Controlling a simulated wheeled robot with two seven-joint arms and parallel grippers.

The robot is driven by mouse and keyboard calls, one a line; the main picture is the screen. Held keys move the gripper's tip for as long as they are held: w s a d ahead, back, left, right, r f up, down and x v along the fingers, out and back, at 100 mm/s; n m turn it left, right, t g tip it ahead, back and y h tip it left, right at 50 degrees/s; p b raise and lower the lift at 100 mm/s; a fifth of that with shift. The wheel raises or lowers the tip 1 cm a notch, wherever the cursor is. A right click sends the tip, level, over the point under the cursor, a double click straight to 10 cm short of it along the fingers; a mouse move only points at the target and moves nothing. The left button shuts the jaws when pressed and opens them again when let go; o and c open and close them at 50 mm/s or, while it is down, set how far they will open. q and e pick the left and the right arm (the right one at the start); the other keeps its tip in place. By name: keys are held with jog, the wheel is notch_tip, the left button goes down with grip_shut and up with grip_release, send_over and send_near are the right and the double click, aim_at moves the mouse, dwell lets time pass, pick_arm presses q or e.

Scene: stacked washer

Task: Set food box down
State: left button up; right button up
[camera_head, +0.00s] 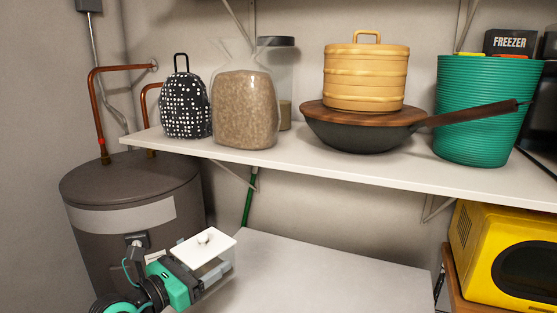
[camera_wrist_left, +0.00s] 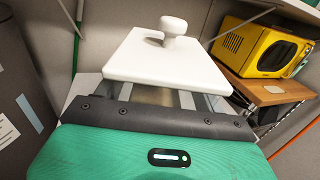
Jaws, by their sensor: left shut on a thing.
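The food box has a white lid (camera_head: 207,247) with a small round knob. Its clear side shows below the lid. My left gripper (camera_head: 216,272) is shut on the box, by its body under the lid. In the left wrist view the lid (camera_wrist_left: 168,62) lies just beyond the gripper's dark front edge, with the knob on top. The gripper hides most of the box's body there. In the head view the box is seen over the left part of a white surface (camera_head: 320,275); I cannot tell whether it touches it. My right gripper is not in view.
A white shelf (camera_head: 350,180) above holds a dotted backpack (camera_head: 185,108), a bag of grain (camera_head: 245,110), a pan (camera_head: 360,134) with a bamboo steamer (camera_head: 366,78) and a green basket (camera_head: 478,110). A dark tank (camera_head: 115,245) stands left, a yellow microwave (camera_head: 490,245) right. The lower white surface looks clear.

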pick_arm(q)
jog(key=s+a+f+n+t+y+b, duration=0.1)
jog(key=s+a+f+n+y, duration=0.1)
jog(key=s+a+f, duration=0.4)
jog(key=shift+s+f+t+y, duration=0.4)
jog(key=shift+s+f+y, duration=0.1)
jog(key=shift+s+f, duration=0.7)
